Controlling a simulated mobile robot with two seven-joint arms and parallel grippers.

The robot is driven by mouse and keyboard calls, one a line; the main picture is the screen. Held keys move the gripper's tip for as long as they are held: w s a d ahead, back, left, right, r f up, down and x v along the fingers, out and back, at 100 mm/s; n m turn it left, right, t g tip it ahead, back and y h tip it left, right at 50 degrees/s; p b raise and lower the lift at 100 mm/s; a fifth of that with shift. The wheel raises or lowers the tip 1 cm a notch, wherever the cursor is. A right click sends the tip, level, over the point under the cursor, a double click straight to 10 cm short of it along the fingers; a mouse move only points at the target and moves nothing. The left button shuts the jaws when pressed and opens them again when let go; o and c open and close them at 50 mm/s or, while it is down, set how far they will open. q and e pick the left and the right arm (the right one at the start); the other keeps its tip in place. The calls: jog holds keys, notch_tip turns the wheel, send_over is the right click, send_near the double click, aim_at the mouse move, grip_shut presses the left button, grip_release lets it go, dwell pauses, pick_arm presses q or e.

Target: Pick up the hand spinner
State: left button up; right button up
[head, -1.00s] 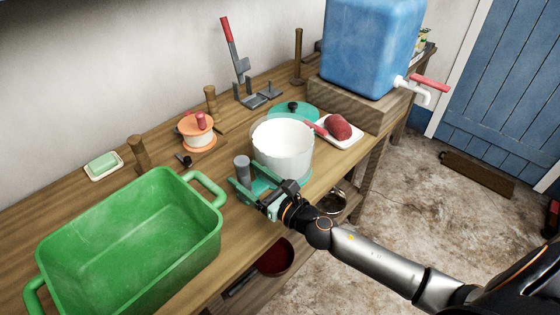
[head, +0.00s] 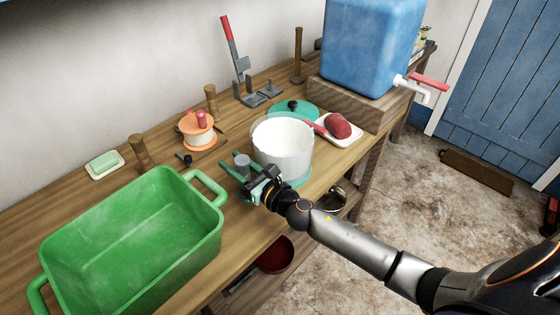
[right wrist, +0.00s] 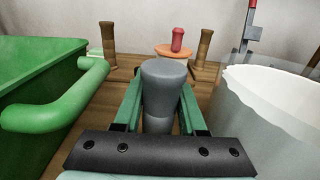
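The hand spinner appears to be the round clear tub with a white inside (head: 283,148) and a teal base, standing upright near the bench's front edge. Its white wall (right wrist: 275,115) also fills the right of the right wrist view. A grey upright cylinder (head: 243,161) stands just left of it; I cannot tell whether the two are joined. My right gripper (head: 238,166) is open, its teal fingers on either side of the grey cylinder (right wrist: 163,90). Narrow gaps seem to show beside the cylinder's lower part. My left gripper is not in view.
A green basin (head: 130,240) stands close on the left, its handle near the gripper. Behind are an orange-rimmed pot (head: 197,130) and a teal lid (head: 293,108). A white tray (head: 345,140) with a dark red item lies right, by the blue water tank (head: 370,45).

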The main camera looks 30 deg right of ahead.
grip_shut()
dwell(0.8)
jog(key=shift+r, duration=0.15)
